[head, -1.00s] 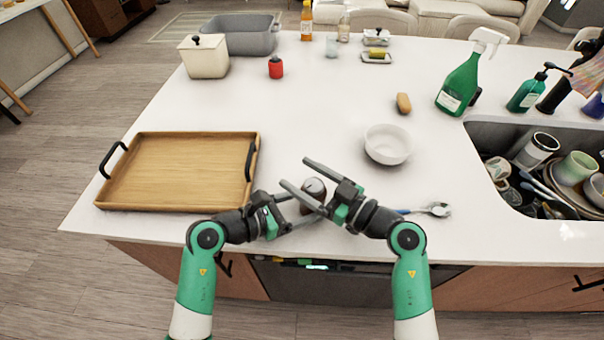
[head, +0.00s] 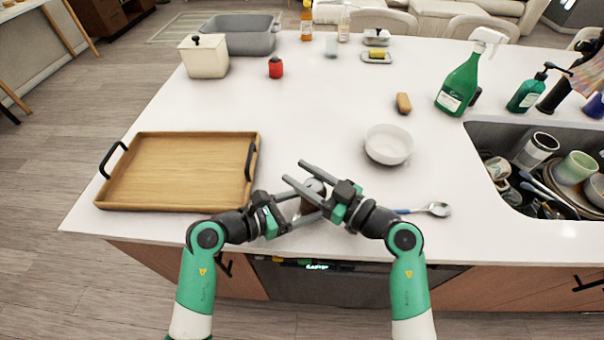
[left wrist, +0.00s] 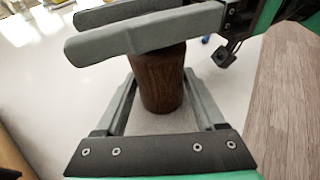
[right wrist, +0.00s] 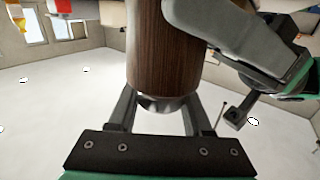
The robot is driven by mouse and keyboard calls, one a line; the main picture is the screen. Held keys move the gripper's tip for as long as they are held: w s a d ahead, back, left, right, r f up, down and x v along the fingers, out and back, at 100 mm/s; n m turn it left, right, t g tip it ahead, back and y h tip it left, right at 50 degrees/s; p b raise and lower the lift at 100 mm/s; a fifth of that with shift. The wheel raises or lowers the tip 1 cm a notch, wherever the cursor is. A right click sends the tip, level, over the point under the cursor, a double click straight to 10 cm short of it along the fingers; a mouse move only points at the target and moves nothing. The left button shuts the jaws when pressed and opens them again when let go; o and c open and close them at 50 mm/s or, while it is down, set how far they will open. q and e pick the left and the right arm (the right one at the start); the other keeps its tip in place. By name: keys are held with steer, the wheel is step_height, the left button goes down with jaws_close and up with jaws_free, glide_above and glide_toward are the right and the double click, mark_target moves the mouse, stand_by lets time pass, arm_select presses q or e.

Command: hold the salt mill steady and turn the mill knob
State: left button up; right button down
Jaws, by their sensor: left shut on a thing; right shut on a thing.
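The salt mill (head: 315,187) stands near the front edge of the counter, between my two grippers. Its dark brown wooden body (left wrist: 158,80) looks upright in the left wrist view. My left gripper (head: 307,207) is shut on the body, with one finger on each side. My right gripper (head: 294,171) is shut on the mill knob higher up, its fingers crossing above the left ones. In the right wrist view the wooden body (right wrist: 165,50) and a silvery knob part (right wrist: 160,104) show between the right fingers. The fingers hide much of the mill in the head view.
A wooden tray (head: 180,172) lies to the left. A white bowl (head: 388,145) and a spoon (head: 436,209) lie to the right, the spoon close to my right arm. The sink (head: 520,205) full of dishes is at far right.

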steer(key=shift+w+d+f+m+t+h, duration=0.1)
steer(key=shift+w+d+m+t+h, duration=0.1)
steer(key=shift+m+t+h, duration=0.9)
steer(key=shift+w+d+f+m+t+h, duration=0.1)
steer(key=shift+w+d+m+t+h, duration=0.1)
steer(key=shift+m+t+h, duration=0.85)
steer(key=shift+w+d+m+t+h, duration=0.2)
steer(key=shift+m+t+h, duration=0.55)
steer(key=shift+h, duration=0.6)
steer(key=shift+c, duration=1.5)
jaws_free()
steer(key=shift+r, duration=0.1)
steer(key=shift+s, duration=0.1)
steer(key=v, duration=1.2)
